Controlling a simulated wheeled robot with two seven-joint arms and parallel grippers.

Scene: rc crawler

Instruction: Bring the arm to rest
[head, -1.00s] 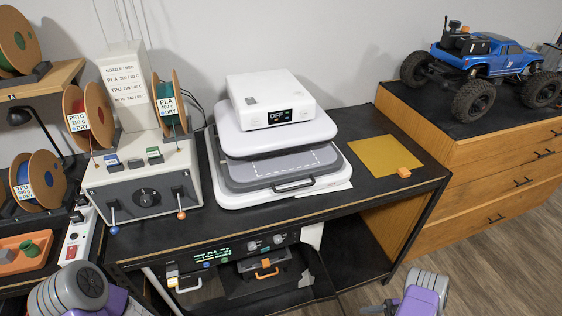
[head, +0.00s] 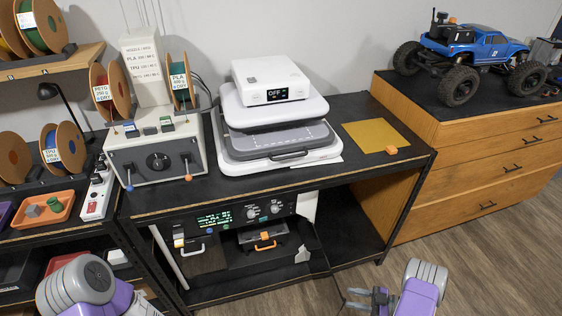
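My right arm (head: 418,291) shows at the bottom right of the head view, with a grey and purple link. Its gripper (head: 362,299) is at the bottom edge, in front of the bench and over the floor. It is small and partly cut off, and I cannot tell whether its fingers are open or shut. I see nothing held in it. My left arm (head: 80,285) shows at the bottom left as a grey and purple link. The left gripper is out of the frame.
The black bench (head: 375,181) carries a white press (head: 275,125) reading OFF, a control box (head: 155,155) and a yellow sheet (head: 375,134). A printer (head: 235,228) sits below. A blue crawler (head: 480,52) stands on wooden drawers (head: 490,165). The floor at right is clear.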

